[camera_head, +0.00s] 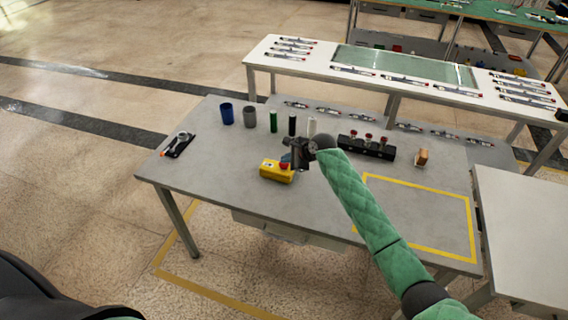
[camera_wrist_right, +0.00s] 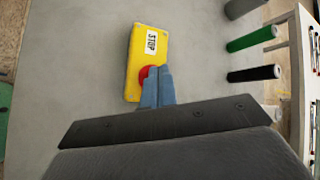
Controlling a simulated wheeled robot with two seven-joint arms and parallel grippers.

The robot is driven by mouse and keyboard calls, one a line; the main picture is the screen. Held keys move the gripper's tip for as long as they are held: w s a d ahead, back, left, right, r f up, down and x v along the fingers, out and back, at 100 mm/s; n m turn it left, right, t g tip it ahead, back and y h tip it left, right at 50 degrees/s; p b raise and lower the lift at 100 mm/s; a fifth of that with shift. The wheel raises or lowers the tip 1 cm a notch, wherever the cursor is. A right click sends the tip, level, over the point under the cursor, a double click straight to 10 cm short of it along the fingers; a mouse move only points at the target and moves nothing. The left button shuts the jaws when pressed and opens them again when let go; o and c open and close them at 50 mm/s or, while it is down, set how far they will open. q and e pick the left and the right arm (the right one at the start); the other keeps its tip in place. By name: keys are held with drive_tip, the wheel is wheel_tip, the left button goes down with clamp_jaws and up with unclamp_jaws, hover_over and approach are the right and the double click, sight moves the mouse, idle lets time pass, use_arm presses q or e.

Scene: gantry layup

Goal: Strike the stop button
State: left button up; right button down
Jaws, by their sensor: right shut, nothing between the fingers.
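The stop button is a yellow box (camera_head: 274,172) with a red button (camera_head: 285,165) on top, lying on the grey table. In the right wrist view the yellow box (camera_wrist_right: 133,88) carries a white STOP label (camera_wrist_right: 151,42), and the red button (camera_wrist_right: 144,73) is partly hidden behind my fingers. My right gripper (camera_head: 287,159) is shut and empty, its blue fingertips over the red button. The fingertips (camera_wrist_right: 158,72) overlap the button's edge in the wrist view; I cannot tell whether they touch it. My left gripper is not in view.
Behind the box stand a blue cup (camera_head: 227,113), a grey cup (camera_head: 250,117) and green, black and white cylinders. A black block with red-topped parts (camera_head: 367,147) is right of my gripper. The yellow-taped area (camera_head: 428,182) is clear.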

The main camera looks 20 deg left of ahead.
sight(287, 164)
drive_tip(key=shift+f, duration=0.3)
idle(0.4)
drive_tip(key=shift+r+p, duration=1)
drive_tip(key=shift+p, duration=0.15)
wheel_tip(287, 164, up, 5)
drive_tip(key=p, duration=0.5)
